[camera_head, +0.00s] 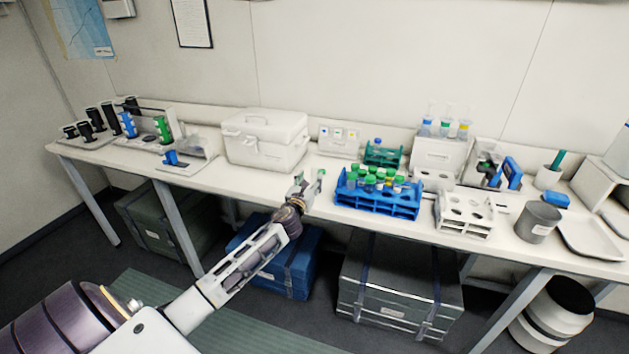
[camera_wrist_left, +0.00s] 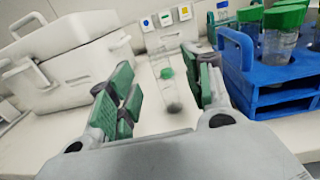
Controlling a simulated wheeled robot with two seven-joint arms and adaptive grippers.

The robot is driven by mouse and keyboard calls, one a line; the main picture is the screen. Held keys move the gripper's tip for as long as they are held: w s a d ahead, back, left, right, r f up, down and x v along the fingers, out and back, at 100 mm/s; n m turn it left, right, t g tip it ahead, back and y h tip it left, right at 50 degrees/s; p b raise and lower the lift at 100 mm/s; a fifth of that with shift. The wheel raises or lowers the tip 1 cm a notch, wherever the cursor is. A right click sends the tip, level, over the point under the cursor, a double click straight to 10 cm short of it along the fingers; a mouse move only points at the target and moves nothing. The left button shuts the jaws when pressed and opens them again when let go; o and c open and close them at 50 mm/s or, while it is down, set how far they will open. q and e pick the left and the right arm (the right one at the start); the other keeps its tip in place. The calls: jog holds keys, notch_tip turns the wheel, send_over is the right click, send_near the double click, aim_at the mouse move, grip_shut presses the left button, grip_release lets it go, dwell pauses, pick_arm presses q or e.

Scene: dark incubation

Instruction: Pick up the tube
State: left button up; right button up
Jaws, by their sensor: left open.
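My left gripper (camera_head: 310,177) is open over the front part of the bench, just left of the blue tube rack (camera_head: 376,208). In the left wrist view its two green-padded fingers (camera_wrist_left: 166,88) stand apart. A clear tube-like object (camera_wrist_left: 165,73) with a green spot and a dark lower end shows in the gap between them; I cannot tell whether the fingers touch it. The blue rack (camera_wrist_left: 270,107) stands close to the right finger. It holds several tubes, most with green caps (camera_wrist_left: 284,17). My right gripper is not in view.
A white cool box (camera_head: 265,140) stands left of the gripper. A green rack (camera_head: 383,154) stands behind the blue rack. A white rack (camera_head: 464,212) and a grey cup (camera_head: 538,222) stand to the right. Bare bench (camera_head: 255,184) shows left of the gripper.

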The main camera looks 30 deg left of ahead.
aim_at(314, 172)
pick_arm(q)
jog(key=shift+w+a, duration=0.1)
jog(key=shift+w, duration=0.2)
jog(key=shift+w+a+r, duration=0.15)
jog(key=shift+w+a, duration=0.05)
jog(key=shift+w, duration=0.35)
jog(key=shift+w+a, duration=0.2)
jog(key=shift+w, duration=0.45)
jog(key=shift+w+a, duration=0.15)
jog(key=shift+w, duration=0.45)
jog(key=shift+w+a, duration=0.1)
jog(key=shift+w, duration=0.25)
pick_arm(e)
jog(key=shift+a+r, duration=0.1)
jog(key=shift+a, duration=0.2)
pick_arm(q)
jog(key=c, duration=0.6)
jog(key=shift+c, duration=1.3)
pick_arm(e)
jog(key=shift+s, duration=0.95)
